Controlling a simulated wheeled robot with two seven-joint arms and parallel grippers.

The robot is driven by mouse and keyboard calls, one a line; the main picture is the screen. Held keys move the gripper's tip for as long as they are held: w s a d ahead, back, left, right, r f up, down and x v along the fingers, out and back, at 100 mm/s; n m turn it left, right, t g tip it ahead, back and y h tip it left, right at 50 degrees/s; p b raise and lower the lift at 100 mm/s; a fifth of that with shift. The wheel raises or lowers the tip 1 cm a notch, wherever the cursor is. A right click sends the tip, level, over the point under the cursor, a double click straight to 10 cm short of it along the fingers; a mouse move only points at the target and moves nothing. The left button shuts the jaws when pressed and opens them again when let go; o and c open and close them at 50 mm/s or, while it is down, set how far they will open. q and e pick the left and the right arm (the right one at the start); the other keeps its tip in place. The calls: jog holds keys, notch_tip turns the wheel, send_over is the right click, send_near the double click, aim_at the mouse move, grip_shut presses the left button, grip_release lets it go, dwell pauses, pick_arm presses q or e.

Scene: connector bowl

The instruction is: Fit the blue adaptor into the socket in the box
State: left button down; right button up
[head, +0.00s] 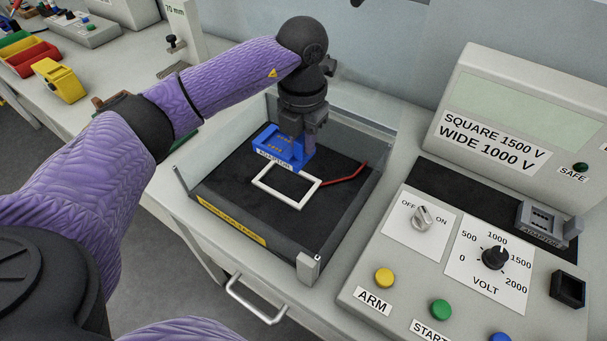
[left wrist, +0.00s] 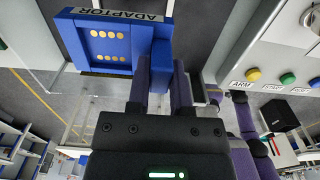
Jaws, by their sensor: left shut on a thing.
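The blue adaptor (head: 286,147) carries a white ADAPTOR label and is held in my left gripper (head: 301,131) over the box (head: 238,206). In the left wrist view the adaptor (left wrist: 105,42) shows gold contacts, and my left gripper (left wrist: 160,70) is shut on its right part. The box has clear walls, a black floor and a yellow strip at the front. The white rectangular socket frame (head: 268,184) lies on that floor, with a red lead at its right. The adaptor is just behind the frame; how high it is I cannot tell. My right gripper is not in view.
A control console (head: 430,262) with switch, dial and buttons stands right of the box. A grey adaptor (head: 541,223) sits on it.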

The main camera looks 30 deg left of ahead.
aim_at(302, 165)
pick_arm(q)
notch_tip(302, 165, down, 6)
jog(key=shift+f+b, duration=0.2)
jog(key=shift+b, duration=0.45)
notch_tip(302, 165, down, 4)
jog(key=shift+w+r+b, duration=0.1)
jog(key=shift+r+b, duration=0.05)
jog(key=shift+b, duration=0.5)
jog(key=shift+r, duration=0.1)
jog(key=c, duration=0.5)
grip_release()
jog(key=shift+c, duration=0.2)
notch_tip(302, 165, up, 7)
jog(key=shift+f+p, duration=0.15)
jog(key=shift+p, duration=0.9)
jog(key=shift+r, duration=0.5)
